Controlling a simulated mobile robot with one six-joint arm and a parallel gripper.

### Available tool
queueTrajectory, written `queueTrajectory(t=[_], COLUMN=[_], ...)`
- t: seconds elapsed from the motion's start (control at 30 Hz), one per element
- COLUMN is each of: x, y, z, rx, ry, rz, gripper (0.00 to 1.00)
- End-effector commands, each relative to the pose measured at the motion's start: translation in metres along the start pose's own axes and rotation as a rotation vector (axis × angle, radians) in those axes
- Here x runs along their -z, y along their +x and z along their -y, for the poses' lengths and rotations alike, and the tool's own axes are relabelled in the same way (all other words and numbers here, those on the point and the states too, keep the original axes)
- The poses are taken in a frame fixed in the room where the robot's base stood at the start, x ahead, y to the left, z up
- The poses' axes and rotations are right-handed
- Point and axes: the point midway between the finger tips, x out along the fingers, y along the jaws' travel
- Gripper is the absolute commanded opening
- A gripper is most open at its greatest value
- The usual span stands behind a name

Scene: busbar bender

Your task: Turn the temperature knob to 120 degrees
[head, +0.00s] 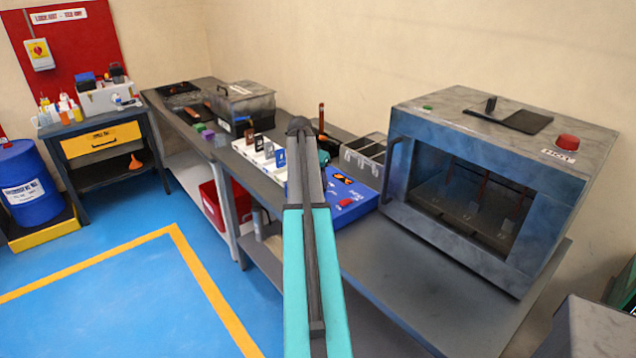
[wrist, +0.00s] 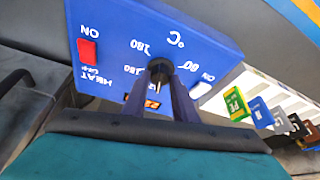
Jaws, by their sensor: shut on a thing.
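The blue control box (head: 357,207) stands on the bench, left of the oven-like machine in the head view. In the wrist view, its blue face (wrist: 110,25) fills the upper middle, with white degree marks and °C, upside down. The dark round temperature knob (wrist: 160,65) sits on this face. My gripper (wrist: 160,82) has its two dark fingers on either side of the knob and is shut on it. The fingers hide part of the dial, and I cannot read the knob's setting. In the head view my arm hides the gripper and knob.
A red HEAT switch (wrist: 88,52) and a white switch (wrist: 200,90) flank the knob. Coloured cards in a white rack (wrist: 262,112) stand close by on the right. The oven-like machine (head: 535,165) is beside the box. The blue floor (head: 110,290) is clear.

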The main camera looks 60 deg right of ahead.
Motion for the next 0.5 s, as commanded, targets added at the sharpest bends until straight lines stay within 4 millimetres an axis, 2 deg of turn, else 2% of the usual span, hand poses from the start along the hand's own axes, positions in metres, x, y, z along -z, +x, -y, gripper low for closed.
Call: queueTrajectory(t=[0.2, 0.5], x=[-0.0044, -0.0048], y=[0.0016, 0.0009], z=[0.0056, 0.0062], rx=[-0.051, -0.091], ry=[0.130, 0.226], rz=[0.011, 0.011], gripper=[0.03, 0.03])
